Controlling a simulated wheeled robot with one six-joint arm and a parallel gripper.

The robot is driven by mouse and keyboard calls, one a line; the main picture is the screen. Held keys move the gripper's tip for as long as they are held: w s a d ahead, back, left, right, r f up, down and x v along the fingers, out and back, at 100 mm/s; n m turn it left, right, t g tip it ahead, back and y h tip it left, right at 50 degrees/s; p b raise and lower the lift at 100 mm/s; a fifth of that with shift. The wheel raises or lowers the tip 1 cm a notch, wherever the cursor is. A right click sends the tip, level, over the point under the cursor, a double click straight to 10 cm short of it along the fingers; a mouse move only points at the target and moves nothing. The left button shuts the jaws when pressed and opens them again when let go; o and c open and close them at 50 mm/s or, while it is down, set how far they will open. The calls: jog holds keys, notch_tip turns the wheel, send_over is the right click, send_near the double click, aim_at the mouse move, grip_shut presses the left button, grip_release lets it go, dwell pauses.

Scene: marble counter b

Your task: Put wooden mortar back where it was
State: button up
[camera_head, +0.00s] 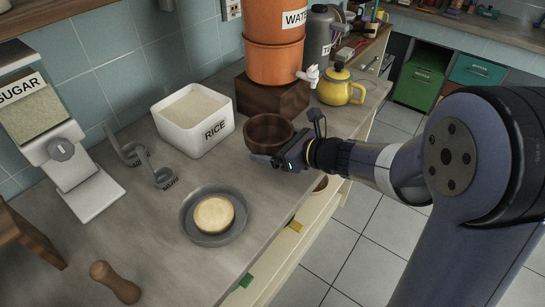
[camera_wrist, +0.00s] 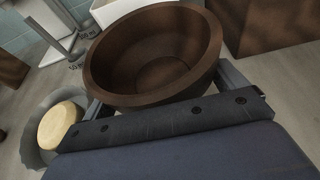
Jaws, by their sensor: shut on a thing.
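The wooden mortar (camera_head: 268,131) is a dark brown bowl, upright, near the front edge of the counter, in front of the dark wooden block. My gripper (camera_head: 268,158) reaches it from the right and is shut on it. In the wrist view the mortar (camera_wrist: 155,55) fills the upper middle, with my gripper (camera_wrist: 165,95) fingers on either side of it. The bowl looks empty. Its underside is hidden, so I cannot tell whether it touches the counter.
A white rice bin (camera_head: 194,128) and measuring scoops (camera_head: 163,177) stand left of the mortar. A grey plate (camera_head: 187,223) holds a round pale piece (camera_head: 214,214). A wooden pestle (camera_head: 115,282) lies front left. An orange water dispenser (camera_head: 273,62) and yellow teapot (camera_head: 341,91) stand behind. Bare counter lies between plate and mortar.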

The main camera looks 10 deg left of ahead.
jog(key=shift+f+b, duration=0.3)
jog(key=shift+f, duration=1.55)
jog(key=shift+f, duration=0.15)
jog(key=o, duration=0.9)
jog(key=shift+r, duration=0.25)
jog(key=v, duration=1.2)
jog(key=shift+f+p, duration=0.15)
jog(key=shift+p, duration=0.15)
